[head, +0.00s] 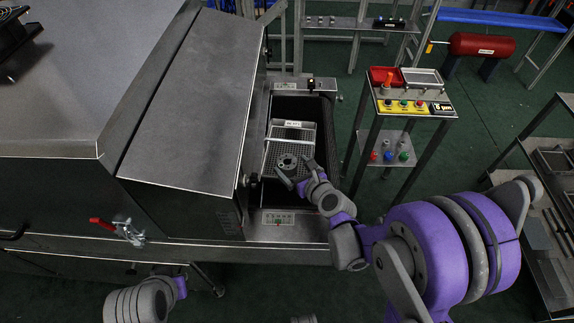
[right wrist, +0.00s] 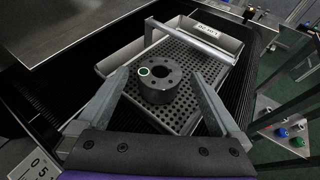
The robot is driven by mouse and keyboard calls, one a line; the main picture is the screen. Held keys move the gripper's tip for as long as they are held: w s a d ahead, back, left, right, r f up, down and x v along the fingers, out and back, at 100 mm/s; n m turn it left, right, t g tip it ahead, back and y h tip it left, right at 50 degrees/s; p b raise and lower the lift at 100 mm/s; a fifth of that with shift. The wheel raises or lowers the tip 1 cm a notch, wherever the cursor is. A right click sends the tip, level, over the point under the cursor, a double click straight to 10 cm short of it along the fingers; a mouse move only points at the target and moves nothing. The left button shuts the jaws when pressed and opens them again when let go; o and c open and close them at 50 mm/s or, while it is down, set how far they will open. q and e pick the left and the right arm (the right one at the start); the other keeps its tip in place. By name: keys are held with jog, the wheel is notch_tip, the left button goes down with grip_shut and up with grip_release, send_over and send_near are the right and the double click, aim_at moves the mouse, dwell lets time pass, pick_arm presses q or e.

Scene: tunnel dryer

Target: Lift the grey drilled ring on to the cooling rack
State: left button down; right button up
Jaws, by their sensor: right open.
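The grey drilled ring (head: 287,161) lies flat in a perforated metal tray (head: 301,131) at the dryer's open end. In the right wrist view the ring (right wrist: 161,96) is dark grey, with small holes around a central bore and a pale green-white round mark on top. My right gripper (head: 295,173) is open at the tray's near end. In the wrist view its fingers (right wrist: 158,77) are on either side of the ring, with visible gaps. A metal rack (head: 556,165) stands at the right edge; I cannot tell whether it is the cooling rack. My left gripper is out of view.
The tray has a raised handle bar (right wrist: 195,40) and sits on a dark belt (head: 286,104). The dryer housing (head: 190,100) closes off the left. A small stand with buttons and bins (head: 410,105) is at the right. Green floor lies between.

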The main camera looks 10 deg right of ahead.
aim_at(287, 161)
jog(key=x, duration=0.4)
jog(key=shift+w+f, duration=0.2)
jog(key=shift+s, duration=0.1)
jog(key=shift+c, duration=0.2)
grip_shut()
